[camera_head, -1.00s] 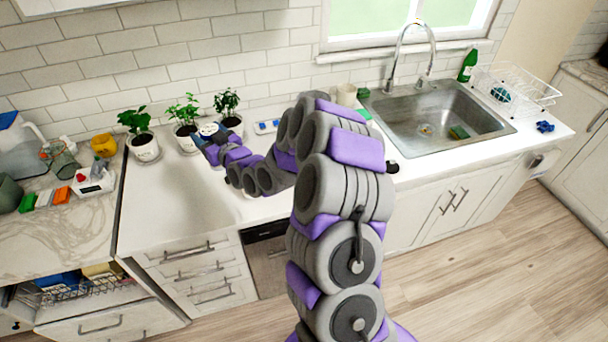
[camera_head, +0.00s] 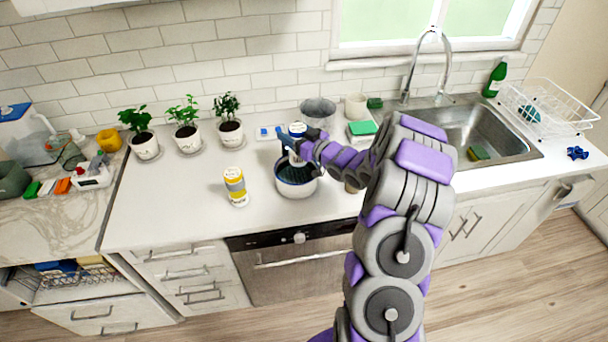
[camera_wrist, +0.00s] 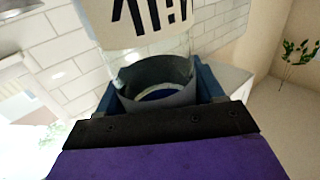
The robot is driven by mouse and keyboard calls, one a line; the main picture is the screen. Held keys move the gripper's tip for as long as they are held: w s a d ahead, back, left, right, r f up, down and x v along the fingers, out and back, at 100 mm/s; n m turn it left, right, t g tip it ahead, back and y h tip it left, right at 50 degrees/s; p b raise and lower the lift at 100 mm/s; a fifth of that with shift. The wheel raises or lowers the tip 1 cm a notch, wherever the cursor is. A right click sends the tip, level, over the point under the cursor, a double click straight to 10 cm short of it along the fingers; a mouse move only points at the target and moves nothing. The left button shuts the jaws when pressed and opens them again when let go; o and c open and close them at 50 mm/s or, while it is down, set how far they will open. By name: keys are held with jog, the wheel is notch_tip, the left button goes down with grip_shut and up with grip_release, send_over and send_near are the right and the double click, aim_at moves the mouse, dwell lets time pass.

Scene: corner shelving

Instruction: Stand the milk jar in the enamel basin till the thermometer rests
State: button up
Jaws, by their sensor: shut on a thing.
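The milk jar (camera_wrist: 150,65), clear glass with a pale label and black lettering, fills the top of the wrist view. My gripper (camera_head: 287,145) is shut on it, with blue fingers (camera_wrist: 208,82) on its sides. In the head view the jar (camera_head: 297,128) is small and partly covered by the gripper. The enamel basin (camera_head: 297,191), white with a dark rim, stands on the counter directly below. The jar is upright over the basin or partly inside it; I cannot tell whether it touches the bottom. I cannot make out a thermometer.
A yellow and white can (camera_head: 235,187) stands left of the basin. Several potted plants (camera_head: 186,138) line the wall. A grey pot (camera_head: 318,112), a cream mug (camera_head: 356,105) and a green sponge (camera_head: 362,128) are behind my arm. The counter's left part (camera_head: 160,205) is clear.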

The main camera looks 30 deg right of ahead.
aim_at(291, 157)
jog(key=f, duration=0.5)
jog(key=f+b, duration=0.1)
jog(key=f, duration=0.3)
jog(key=shift+a+f, duration=0.2)
jog(key=shift+f, duration=0.2)
jog(key=shift+d, duration=0.15)
jog(key=o, duration=0.9)
jog(key=shift+a, duration=0.3)
jog(key=o, duration=0.4)
jog(key=shift+a+r, duration=0.1)
jog(key=shift+a, duration=0.35)
jog(key=shift+c, duration=0.2)
jog(key=shift+d, duration=0.2)
